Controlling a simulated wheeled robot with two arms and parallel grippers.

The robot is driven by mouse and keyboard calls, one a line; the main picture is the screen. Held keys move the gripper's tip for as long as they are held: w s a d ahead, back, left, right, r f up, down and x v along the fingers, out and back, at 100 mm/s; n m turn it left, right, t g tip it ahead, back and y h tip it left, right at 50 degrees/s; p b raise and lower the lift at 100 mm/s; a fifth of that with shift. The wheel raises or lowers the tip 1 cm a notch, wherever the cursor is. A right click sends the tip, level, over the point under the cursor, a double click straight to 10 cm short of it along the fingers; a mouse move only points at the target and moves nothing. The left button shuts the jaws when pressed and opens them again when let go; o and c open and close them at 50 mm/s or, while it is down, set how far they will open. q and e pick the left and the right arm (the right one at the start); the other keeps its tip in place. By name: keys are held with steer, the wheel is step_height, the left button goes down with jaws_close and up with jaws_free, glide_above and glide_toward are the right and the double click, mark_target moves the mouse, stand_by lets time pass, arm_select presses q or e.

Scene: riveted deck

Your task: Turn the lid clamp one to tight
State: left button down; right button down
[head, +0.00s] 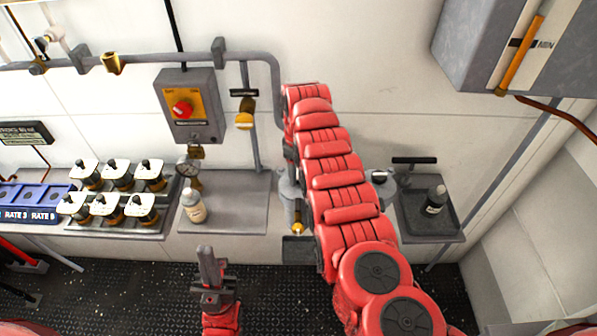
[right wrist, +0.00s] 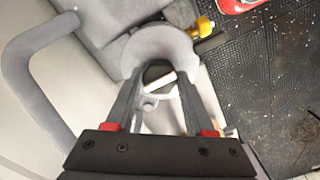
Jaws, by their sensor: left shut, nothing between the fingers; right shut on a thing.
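In the right wrist view my right gripper (right wrist: 155,82) is shut on a dark rounded part (right wrist: 154,70), which looks like the lid clamp's knob. The fingers largely hide it, so I cannot read how tight it is. It sits against a grey round lid or vessel (right wrist: 177,42). In the head view my red right arm covers the right gripper and most of the grey vessel (head: 289,189). My left gripper (head: 206,252) is shut and empty, low in the picture, away from the vessel.
A small bottle (head: 193,206) stands on the grey shelf (head: 240,200), left of my right arm. A dark bottle (head: 435,200) stands on a tray (head: 412,224) at right. A switch box (head: 190,106) hangs on the wall. A brass valve (right wrist: 203,27) shows near the vessel.

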steer(key=shift+w+f+m+b, duration=0.1)
steer(key=shift+m+b, duration=0.2)
steer(key=shift+b, duration=0.15)
steer(key=m+b, duration=0.6)
steer(key=b, duration=0.3)
steer(key=shift+f, duration=0.15)
steer(key=m+b, duration=0.2)
steer(key=m, duration=0.1)
steer(key=shift+r+m+b, duration=0.3)
steer(key=shift+m+b, duration=0.05)
steer(key=shift+m, duration=1.55)
steer(key=shift+a+m, duration=0.1)
steer(key=shift+m, duration=2.1)
steer(key=shift+c, duration=1.3)
jaws_free()
